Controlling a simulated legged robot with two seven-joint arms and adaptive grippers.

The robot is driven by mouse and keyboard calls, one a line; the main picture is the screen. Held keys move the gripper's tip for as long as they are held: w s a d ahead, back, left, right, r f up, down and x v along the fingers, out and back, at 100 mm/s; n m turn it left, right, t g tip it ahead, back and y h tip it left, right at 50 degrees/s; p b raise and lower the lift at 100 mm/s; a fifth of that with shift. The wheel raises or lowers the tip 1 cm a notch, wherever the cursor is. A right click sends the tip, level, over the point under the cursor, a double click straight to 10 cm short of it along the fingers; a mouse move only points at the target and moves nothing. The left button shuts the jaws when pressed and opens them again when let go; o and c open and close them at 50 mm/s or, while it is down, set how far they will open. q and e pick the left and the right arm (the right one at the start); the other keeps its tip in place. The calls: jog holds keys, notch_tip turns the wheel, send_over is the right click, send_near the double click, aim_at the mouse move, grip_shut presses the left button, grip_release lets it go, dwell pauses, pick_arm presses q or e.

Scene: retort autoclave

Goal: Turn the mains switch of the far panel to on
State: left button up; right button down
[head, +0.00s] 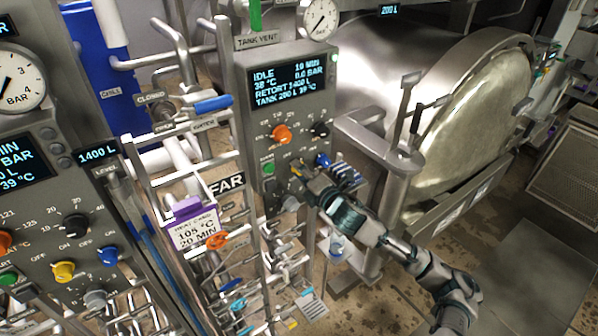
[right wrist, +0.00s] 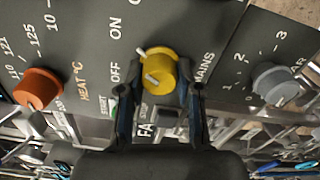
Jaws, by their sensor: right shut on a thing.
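The far panel (head: 283,100) stands in the middle of the head view, with a FAR sign (head: 226,184) at its left edge. Its mains switch is a yellow knob (right wrist: 158,72) in the right wrist view, with OFF and ON printed on its left and MAINS on its right. A white mark on its rim points up and left, towards the ON side. My right gripper (right wrist: 160,96) is shut on this knob, one finger on each side. My left gripper is not in view.
An orange knob (right wrist: 38,88) and a grey knob (right wrist: 276,82) flank the switch. A blue knob (head: 322,160) is close to my right gripper in the head view. A near panel (head: 30,190) stands at left. A steel vessel (head: 470,130) fills the right.

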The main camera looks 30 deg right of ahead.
jog(key=c, duration=0.8)
grip_release()
jog(key=shift+d+f, duration=0.1)
jog(key=shift+f, duration=0.1)
jog(key=shift+d, duration=0.15)
jog(key=shift+s+d, duration=0.15)
jog(key=shift+s, duration=1.8)
jog(key=shift+s+d, duration=0.2)
jog(key=shift+s, duration=1.8)
jog(key=shift+s+d, duration=0.15)
jog(key=shift+s, duration=1.8)
